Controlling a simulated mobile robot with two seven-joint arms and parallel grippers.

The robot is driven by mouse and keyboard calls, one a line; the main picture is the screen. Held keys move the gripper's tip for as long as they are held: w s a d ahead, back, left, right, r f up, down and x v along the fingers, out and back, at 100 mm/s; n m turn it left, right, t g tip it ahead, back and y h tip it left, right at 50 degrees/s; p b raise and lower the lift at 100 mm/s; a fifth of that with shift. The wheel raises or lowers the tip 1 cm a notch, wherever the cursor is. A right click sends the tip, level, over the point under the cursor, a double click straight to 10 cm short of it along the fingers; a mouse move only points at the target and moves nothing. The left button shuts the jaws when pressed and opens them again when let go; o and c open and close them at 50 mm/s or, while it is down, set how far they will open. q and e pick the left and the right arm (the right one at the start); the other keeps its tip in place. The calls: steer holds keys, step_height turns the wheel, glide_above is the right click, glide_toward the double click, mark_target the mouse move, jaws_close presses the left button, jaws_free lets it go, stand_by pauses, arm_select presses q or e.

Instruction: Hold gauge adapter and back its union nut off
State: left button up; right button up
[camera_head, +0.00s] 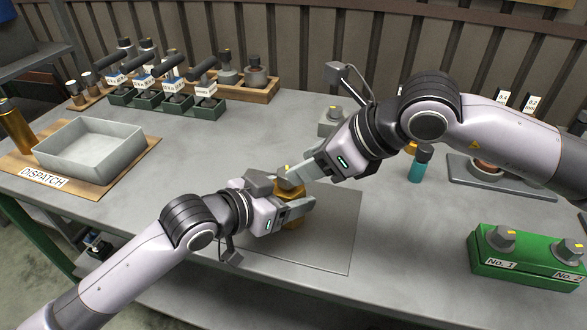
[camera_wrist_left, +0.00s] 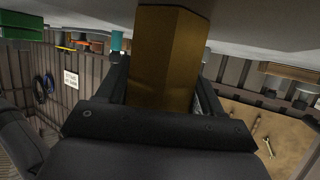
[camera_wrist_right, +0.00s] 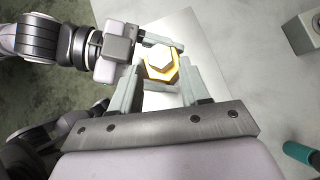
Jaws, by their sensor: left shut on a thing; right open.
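The gauge adapter (camera_head: 291,213) is a brass hexagonal piece standing over the grey mat. My left gripper (camera_head: 298,204) is shut on its body from the left; the brass hex flats (camera_wrist_left: 168,60) fill the space between its fingers in the left wrist view. In the right wrist view the union nut (camera_wrist_right: 162,73) shows from above as a brass hexagon with a pale hexagonal top. My right gripper (camera_wrist_right: 162,92) is open above it, its fingertips near the nut's edge. I cannot tell whether they touch it. In the head view the right gripper (camera_head: 285,178) partly hides the nut.
The grey mat (camera_head: 335,235) lies around the adapter. A grey block with a knob (camera_head: 332,122) and a teal bottle (camera_head: 419,166) stand behind. A green box (camera_head: 520,262) marked No. 1 and No. 2 is right. The dispatch tray (camera_head: 90,150) is left.

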steer(key=shift+x, duration=2.2)
steer(key=c, duration=0.8)
steer(key=n+g, duration=0.1)
steer(key=n, duration=0.1)
steer(key=n+g, duration=0.2)
steer(key=n+g+y, duration=0.1)
steer(key=n, duration=0.1)
steer(key=shift+w+d+g, duration=0.1)
steer(key=shift+w+g, duration=0.25)
steer(key=shift+g, duration=0.05)
steer(key=n+g, duration=0.2)
steer(key=n, duration=0.1)
steer(key=n+g+h, duration=0.1)
steer(key=n+g, duration=0.1)
steer(key=n, duration=0.1)
steer(key=shift+w, duration=0.2)
steer(key=shift+n+g, duration=0.3)
